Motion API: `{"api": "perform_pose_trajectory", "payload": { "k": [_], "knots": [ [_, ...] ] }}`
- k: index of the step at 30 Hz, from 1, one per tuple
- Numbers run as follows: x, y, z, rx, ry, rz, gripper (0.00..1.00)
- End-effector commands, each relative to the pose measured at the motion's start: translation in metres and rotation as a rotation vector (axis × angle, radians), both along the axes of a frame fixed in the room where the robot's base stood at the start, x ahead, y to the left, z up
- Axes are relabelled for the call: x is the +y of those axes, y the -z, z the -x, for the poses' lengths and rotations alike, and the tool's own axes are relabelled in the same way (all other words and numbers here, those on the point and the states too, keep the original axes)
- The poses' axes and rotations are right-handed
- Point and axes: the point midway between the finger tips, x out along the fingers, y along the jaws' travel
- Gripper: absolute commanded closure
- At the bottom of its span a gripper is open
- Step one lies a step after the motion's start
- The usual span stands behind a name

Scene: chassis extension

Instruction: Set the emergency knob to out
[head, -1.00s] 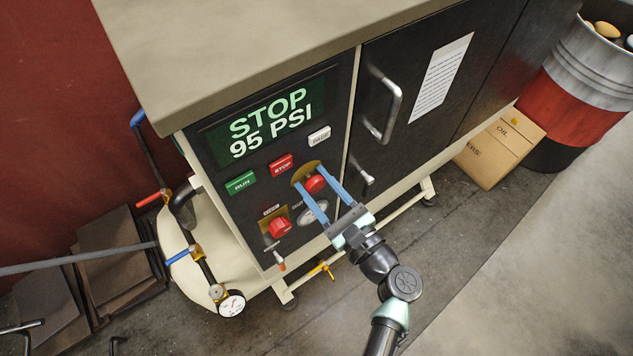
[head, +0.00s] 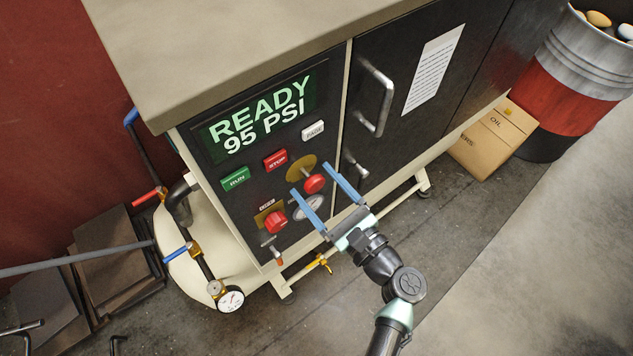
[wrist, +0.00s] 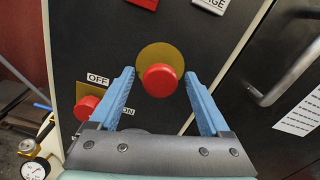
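The emergency knob (head: 315,184) is a red mushroom button on a round yellow-brown plate (head: 299,168) on the dark control panel. In the wrist view the red knob (wrist: 160,80) sits between and beyond my blue fingertips. My gripper (head: 312,182) is open, with a finger on each side of the knob and no visible contact. It also shows open in the wrist view (wrist: 163,92). The panel display (head: 262,116) reads "READY 95 PSI".
A second red knob (head: 275,221) with OFF and ON labels is at lower left. Green RUN (head: 235,179), red STOP (head: 275,160) and white (head: 313,131) buttons are above. A door handle (head: 378,98) stands out at right. A gauge (head: 231,299) hangs low at left.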

Motion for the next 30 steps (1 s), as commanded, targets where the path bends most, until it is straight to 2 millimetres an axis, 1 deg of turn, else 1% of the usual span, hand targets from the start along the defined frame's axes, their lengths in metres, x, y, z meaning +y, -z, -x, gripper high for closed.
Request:
{"api": "perform_pose_trajectory", "payload": {
  "k": [10,14,17,24,30],
  "knots": [
    [0.000,-0.001,-0.001,-0.001,-0.001,0.000,0.19],
    [-0.003,0.000,0.003,-0.002,0.001,0.000,0.19],
    [-0.011,0.001,0.013,-0.002,0.003,0.001,0.19],
    [-0.042,0.004,0.056,0.000,0.004,0.001,0.19],
    [-0.064,0.002,0.087,0.000,0.003,0.001,0.19]
  ]
}}
